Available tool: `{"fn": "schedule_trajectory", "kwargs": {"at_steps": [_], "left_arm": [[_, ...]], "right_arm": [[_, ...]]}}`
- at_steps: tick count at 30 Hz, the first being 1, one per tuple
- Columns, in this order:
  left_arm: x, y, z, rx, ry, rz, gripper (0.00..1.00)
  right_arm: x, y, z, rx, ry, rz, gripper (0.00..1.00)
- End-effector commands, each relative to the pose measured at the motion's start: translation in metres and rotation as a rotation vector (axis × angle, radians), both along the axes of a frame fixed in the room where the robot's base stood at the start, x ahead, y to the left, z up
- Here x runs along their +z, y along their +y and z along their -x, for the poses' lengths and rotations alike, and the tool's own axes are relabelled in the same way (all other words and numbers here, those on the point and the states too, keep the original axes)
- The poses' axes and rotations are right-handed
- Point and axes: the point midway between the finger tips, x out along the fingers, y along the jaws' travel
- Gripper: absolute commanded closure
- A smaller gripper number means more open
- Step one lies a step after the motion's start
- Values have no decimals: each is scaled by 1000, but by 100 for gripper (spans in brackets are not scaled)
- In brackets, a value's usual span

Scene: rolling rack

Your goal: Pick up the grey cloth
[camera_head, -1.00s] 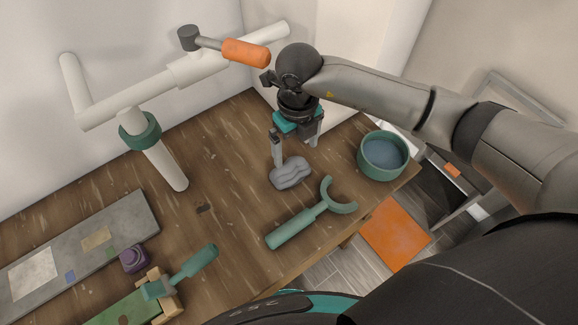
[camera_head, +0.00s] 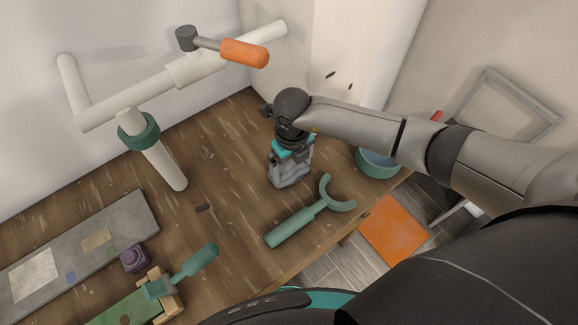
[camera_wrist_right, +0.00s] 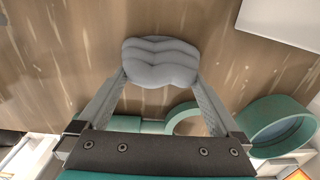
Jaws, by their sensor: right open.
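The grey cloth (camera_wrist_right: 160,62) is a small folded, lumpy bundle on the wooden bench. In the wrist view it lies at the fingertips, between and slightly beyond them. In the head view the cloth (camera_head: 290,180) is mostly hidden under my right gripper (camera_head: 289,176), which points down at it. In the wrist view the fingers of my right gripper (camera_wrist_right: 160,78) are spread apart on either side of the cloth's near part. I cannot tell whether they touch it. My left gripper is not in view.
A teal bowl (camera_head: 376,163) stands to the right, partly behind my arm. A grey board (camera_head: 120,218) lies at left.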

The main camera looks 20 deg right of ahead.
Motion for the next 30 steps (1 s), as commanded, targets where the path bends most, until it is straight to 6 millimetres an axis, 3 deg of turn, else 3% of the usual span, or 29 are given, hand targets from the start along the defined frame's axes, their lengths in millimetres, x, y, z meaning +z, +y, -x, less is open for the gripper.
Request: {"fn": "schedule_trajectory", "kwargs": {"at_steps": [2, 20, 30], "left_arm": [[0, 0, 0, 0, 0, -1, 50], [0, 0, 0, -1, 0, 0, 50], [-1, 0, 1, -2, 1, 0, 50]], "right_arm": [[0, 0, 0, 0, 0, 0, 0], [1, 0, 0, -1, 0, 0, 66], [2, 0, 0, 0, -1, 0, 68]]}}
